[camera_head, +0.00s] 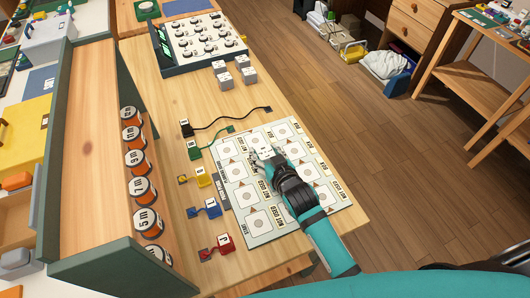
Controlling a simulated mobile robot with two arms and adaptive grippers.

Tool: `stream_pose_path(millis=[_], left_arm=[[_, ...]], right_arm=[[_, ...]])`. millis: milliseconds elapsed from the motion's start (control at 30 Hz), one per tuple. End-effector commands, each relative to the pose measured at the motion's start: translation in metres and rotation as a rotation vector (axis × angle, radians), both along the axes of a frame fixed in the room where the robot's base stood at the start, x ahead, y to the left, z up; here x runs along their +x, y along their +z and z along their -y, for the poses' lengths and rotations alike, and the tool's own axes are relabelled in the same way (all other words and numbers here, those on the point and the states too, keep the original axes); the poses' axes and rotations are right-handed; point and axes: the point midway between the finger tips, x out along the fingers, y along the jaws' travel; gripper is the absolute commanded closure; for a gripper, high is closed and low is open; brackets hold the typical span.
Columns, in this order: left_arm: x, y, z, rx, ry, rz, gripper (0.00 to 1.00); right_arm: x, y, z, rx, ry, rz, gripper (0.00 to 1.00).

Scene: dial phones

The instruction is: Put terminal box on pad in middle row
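The pad board (240,236) is a pale sheet printed with square pads, arrows and labels, lying on the wooden table. My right gripper (265,155) is low over the upper middle of the board, its arm coming from the lower right. A small white box with dark dots (265,153), like a terminal box, shows at its fingertips. The gripper hides the pad below, and I cannot tell if the fingers are closed on the box or the box touches the board. Several similar grey-white terminal boxes (249,75) stand at the table's far end. My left gripper is not in view.
Black, green, yellow, blue (212,208) and red (225,242) labelled blocks with leads lie left of the board. A dial panel (205,40) stands behind the loose boxes. Bare table lies between.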

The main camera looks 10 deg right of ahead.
Motion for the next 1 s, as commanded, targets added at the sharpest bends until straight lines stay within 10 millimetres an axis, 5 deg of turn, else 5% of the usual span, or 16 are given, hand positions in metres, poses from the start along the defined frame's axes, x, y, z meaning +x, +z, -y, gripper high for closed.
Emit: stream_pose_path(millis=[133,533,1000], left_arm=[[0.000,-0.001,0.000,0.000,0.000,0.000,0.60],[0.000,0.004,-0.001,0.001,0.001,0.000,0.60],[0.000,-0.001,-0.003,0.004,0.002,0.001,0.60]], right_arm=[[-0.004,-0.012,0.003,-0.009,-0.003,-0.026,0.30],[-0.004,0.000,0.003,-0.009,-0.003,-0.026,0.30],[-0.090,0.039,0.017,-0.003,-0.001,-0.015,0.30]])
